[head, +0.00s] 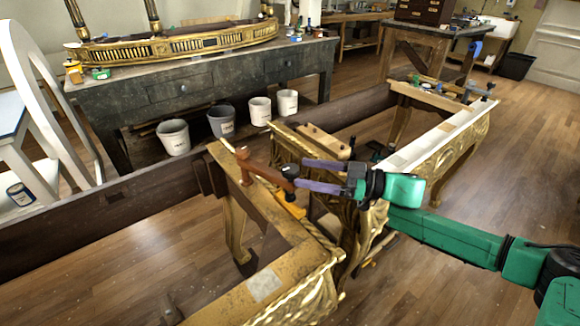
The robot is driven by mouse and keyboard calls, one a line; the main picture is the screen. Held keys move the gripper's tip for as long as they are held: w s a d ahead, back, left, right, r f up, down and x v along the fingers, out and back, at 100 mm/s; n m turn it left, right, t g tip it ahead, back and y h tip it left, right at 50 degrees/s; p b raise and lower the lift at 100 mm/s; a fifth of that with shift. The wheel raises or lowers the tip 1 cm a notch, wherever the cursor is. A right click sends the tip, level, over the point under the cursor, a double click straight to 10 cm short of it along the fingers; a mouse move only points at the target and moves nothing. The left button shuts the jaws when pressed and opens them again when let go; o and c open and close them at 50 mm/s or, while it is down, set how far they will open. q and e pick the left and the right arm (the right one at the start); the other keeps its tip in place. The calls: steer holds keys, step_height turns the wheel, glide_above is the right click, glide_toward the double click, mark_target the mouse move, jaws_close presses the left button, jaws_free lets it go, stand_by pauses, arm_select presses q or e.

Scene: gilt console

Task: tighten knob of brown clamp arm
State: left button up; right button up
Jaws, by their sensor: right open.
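The brown clamp arm (262,169) lies along the top of the near gilt console frame (277,245), with an upright brown post at its left end. Its dark knob (290,172) is at the right end. My right gripper (300,174), with purple fingers, reaches in from the right and is open. Its two fingertips are right beside the knob, one toward the back and one toward the front. I cannot tell whether they touch it. An orange piece (293,208) shows below the knob. My left gripper is not in view.
A grey workbench (190,88) with a gilt piece on top stands behind, with several buckets (174,137) under its front. A second gilt frame end (440,138) with clamps is at right. A white chair frame (40,110) is at left. Wooden floor is open at far right.

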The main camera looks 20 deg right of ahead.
mark_target(290, 167)
steer(key=x, duration=0.4)
steer(key=shift+w+a+r+p, duration=0.1)
steer(key=shift+w+a+p, duration=0.05)
steer(key=shift+a+p, duration=0.15)
steer(key=shift+w+a, duration=0.1)
steer(key=shift+a, duration=0.05)
jaws_close()
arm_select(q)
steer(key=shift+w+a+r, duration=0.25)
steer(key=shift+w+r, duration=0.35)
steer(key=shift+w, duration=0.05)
